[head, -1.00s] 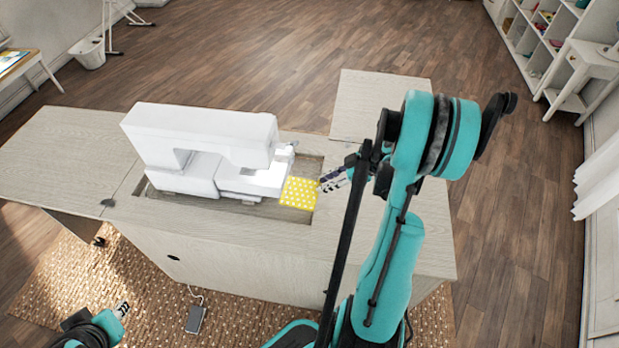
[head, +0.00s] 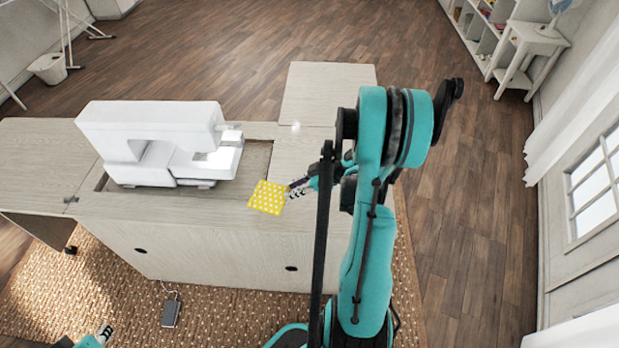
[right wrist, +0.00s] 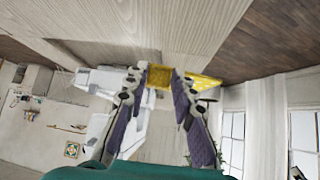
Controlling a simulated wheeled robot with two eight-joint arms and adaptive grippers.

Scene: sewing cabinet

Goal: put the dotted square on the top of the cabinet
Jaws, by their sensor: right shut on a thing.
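The dotted square, yellow with white dots (head: 266,198), is at the right front corner of the machine recess in the head view, over the cabinet top (head: 305,150). Whether it touches the wood cannot be told. My right gripper (head: 288,190) is shut on the square's right edge. In the right wrist view the purple fingers (right wrist: 163,95) have the yellow square (right wrist: 159,76) between and beyond their tips. My left gripper (head: 106,333) shows only partly at the bottom left, away from the cabinet, and its opening is unclear.
A white sewing machine (head: 150,125) stands in the recess (head: 255,160) left of the square. A raised-looking leaf (head: 328,90) extends at the back. Bare cabinet top lies right of the recess. A dark pedal (head: 171,312) lies on the rug (head: 230,300).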

